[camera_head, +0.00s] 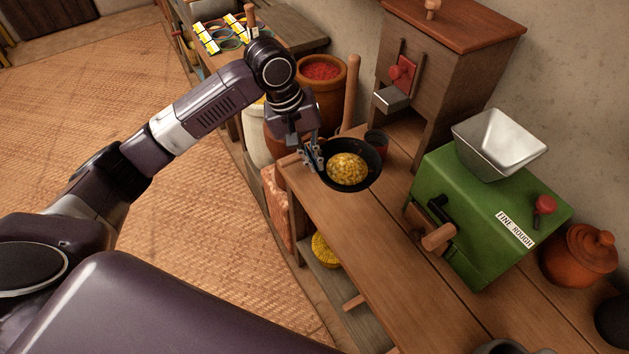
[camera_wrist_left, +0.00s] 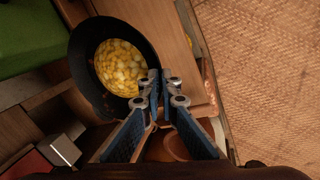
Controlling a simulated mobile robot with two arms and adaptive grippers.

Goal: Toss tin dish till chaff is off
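The dish (camera_head: 372,178) is dark, round and shallow, over the far left end of the wooden bench. Yellow grain (camera_head: 347,168) lies heaped in it. The dish also shows in the left wrist view (camera_wrist_left: 83,72), where the grain (camera_wrist_left: 119,68) has paler bits among the yellow; I cannot tell chaff from grain. My left gripper (camera_head: 314,155) is at the dish's left rim. In the left wrist view its fingers (camera_wrist_left: 160,76) are close together with the rim between them. The dish looks nearly level; whether it touches the bench is unclear. My right gripper is out of view.
A green mill (camera_head: 466,205) with a metal hopper stands right of the dish. A small dark cup (camera_head: 376,141) and a wooden cabinet (camera_head: 447,50) are behind it. Clay pots (camera_head: 322,92) stand at the back left. The bench front (camera_head: 375,250) is clear.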

